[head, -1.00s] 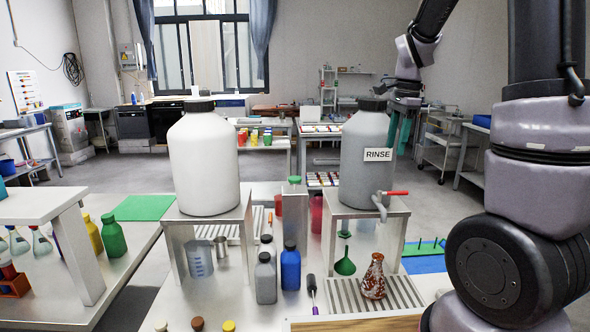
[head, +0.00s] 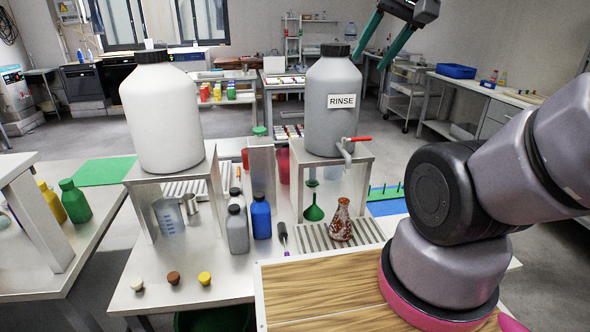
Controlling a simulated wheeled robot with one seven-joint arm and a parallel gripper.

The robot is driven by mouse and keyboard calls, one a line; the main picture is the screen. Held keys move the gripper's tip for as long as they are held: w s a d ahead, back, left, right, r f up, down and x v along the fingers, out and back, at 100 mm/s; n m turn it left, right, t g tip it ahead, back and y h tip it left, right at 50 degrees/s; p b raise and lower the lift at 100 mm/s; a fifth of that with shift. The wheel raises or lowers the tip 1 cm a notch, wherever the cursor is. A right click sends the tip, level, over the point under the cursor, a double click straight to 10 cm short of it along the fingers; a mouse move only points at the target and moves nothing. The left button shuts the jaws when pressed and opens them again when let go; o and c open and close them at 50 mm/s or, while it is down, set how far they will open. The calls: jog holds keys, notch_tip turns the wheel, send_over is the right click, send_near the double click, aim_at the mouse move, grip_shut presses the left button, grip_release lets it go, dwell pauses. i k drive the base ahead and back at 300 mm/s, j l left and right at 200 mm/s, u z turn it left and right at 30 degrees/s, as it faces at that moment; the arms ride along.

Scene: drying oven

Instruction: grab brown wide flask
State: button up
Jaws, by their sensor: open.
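The brown wide flask (head: 341,224) is a conical flask with a mottled brown and white surface. It stands upright on the slatted metal drain rack (head: 312,238), below and in front of the grey RINSE container (head: 331,118). My gripper (head: 374,51) is at the top of the head view, to the right of the RINSE container and well above the flask. Its two teal fingers are spread apart with nothing between them.
A green funnel (head: 313,212) is left of the flask. Blue (head: 261,217) and grey (head: 237,231) bottles stand farther left. A wooden board (head: 320,283) lies in front.

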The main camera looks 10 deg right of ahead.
aim_at(340, 230)
jog(key=j+z, duration=0.1)
jog(key=z, duration=0.3)
jog(key=k+j+z, duration=0.1)
jog(key=z, duration=0.3)
jog(key=k+z, duration=0.15)
jog(key=z, duration=0.25)
jog(key=k+j+z, duration=0.1)
jog(key=z, duration=0.3)
jog(key=k+j+z, duration=0.1)
jog(key=k+z, duration=0.35)
jog(key=z, duration=0.25)
jog(key=k+j+u, duration=0.15)
jog(key=u, duration=0.25)
jog(key=k+j+u, duration=0.25)
jog(key=u, duration=0.15)
jog(key=i+j+u, duration=0.1)
jog(key=j+u, duration=0.2)
jog(key=j, duration=0.15)
